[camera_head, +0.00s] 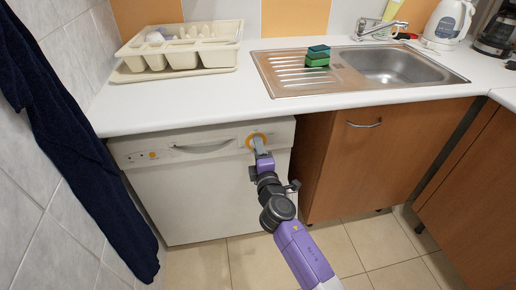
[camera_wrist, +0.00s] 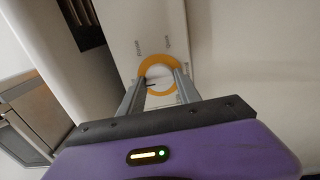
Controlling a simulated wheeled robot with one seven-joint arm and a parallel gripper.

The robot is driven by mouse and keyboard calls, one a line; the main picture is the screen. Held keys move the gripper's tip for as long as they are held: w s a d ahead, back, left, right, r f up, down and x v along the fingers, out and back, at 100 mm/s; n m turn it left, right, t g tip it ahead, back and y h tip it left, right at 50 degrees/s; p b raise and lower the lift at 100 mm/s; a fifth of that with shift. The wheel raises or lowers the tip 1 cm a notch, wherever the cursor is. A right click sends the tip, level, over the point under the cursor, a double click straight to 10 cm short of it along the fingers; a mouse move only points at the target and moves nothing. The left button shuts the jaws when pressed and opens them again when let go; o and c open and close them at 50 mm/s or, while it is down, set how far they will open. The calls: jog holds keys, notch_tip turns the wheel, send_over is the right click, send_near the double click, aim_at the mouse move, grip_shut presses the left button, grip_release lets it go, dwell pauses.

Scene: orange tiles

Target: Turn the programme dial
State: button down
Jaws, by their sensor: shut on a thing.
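The white dishwasher (camera_head: 200,196) stands under the counter at the left. Its programme dial (camera_head: 250,137) has an orange ring and sits at the right end of the control panel; the ring also shows in the wrist view (camera_wrist: 157,64). My gripper (camera_head: 262,148) reaches the dial from the front. In the wrist view my gripper (camera_wrist: 160,88) has its two fingers on either side of the dial's centre, shut on it. The dial's middle is partly hidden between the fingertips.
The panel also carries a handle (camera_head: 202,148) and a small orange knob (camera_head: 153,155) at the left. Above are a dish rack (camera_head: 180,57) and a sink (camera_head: 395,66). A wooden cabinet (camera_head: 345,165) stands to the right, a dark towel (camera_head: 75,140) hangs left.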

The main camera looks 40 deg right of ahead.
jog(key=shift+a, duration=0.1)
jog(key=c, duration=0.9)
grip_release()
jog(key=shift+o, duration=0.2)
jog(key=v, duration=0.7)
jog(key=shift+s+a+b, duration=0.2)
jog(key=shift+s+b, duration=0.1)
